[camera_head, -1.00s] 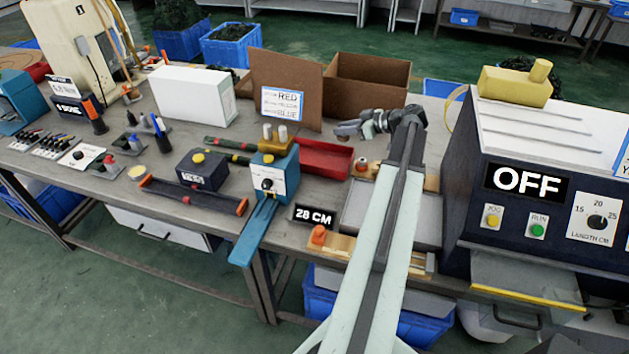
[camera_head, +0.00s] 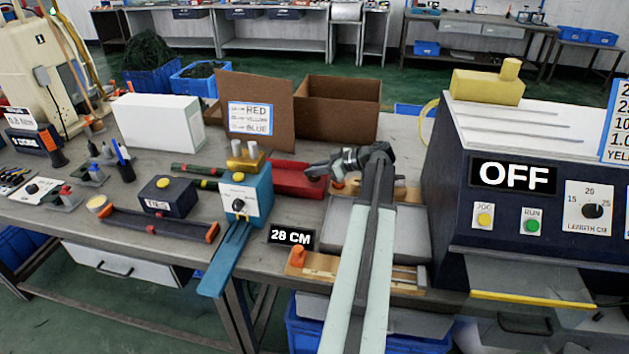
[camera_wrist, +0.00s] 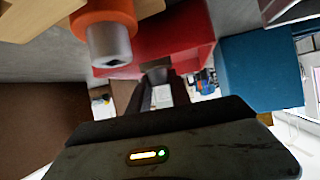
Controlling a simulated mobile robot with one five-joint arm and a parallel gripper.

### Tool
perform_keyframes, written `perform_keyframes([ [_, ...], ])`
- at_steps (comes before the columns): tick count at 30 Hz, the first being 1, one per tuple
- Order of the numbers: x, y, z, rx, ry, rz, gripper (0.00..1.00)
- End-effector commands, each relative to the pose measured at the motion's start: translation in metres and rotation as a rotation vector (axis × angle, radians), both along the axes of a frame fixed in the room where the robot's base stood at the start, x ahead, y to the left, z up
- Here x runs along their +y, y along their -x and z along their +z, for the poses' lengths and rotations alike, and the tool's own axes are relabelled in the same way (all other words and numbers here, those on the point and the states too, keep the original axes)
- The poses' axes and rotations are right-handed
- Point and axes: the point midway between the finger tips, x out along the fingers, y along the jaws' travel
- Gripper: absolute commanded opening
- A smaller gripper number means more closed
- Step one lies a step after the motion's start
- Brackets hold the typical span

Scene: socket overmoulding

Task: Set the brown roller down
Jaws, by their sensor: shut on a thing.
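My gripper (camera_head: 316,173) is at the right end of the red tray (camera_head: 287,180) in the head view. In the wrist view my gripper (camera_wrist: 158,84) has its dark fingers close together, pointing at the red tray (camera_wrist: 190,28). A small grey-brown piece (camera_wrist: 155,64) shows at the fingertips; it appears to be the brown roller, mostly hidden. I cannot tell whether it touches anything below. An orange part with a grey end (camera_wrist: 104,25) stands beside the fingers, apart from them.
A blue box with a dial (camera_head: 243,205) stands left of the gripper. Cardboard boxes (camera_head: 338,108) stand behind. The large dark machine marked OFF (camera_head: 450,190) is at the right. A grey tray (camera_head: 408,232) lies in front, partly under my arm.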

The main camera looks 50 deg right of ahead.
Motion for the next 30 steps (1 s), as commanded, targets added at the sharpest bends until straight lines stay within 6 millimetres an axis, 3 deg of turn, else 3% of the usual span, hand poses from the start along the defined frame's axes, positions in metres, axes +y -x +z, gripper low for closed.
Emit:
perform_keyframes([
  [1, 0.000, 0.000, -0.018, 0.000, 0.000, 0.000, 0.00],
  [3, 0.000, 0.000, -0.027, 0.000, 0.000, 0.000, 0.00],
  [14, 0.001, -0.001, -0.027, 0.000, 0.000, 0.001, 0.00],
  [15, 0.001, -0.001, -0.026, 0.000, 0.000, 0.001, 0.30],
  [17, 0.001, -0.001, -0.025, 0.000, 0.000, 0.001, 0.46],
  [28, 0.001, -0.001, -0.019, 0.000, 0.000, 0.002, 0.46],
  [30, -0.002, 0.008, -0.014, 0.000, 0.000, 0.001, 0.46],
])
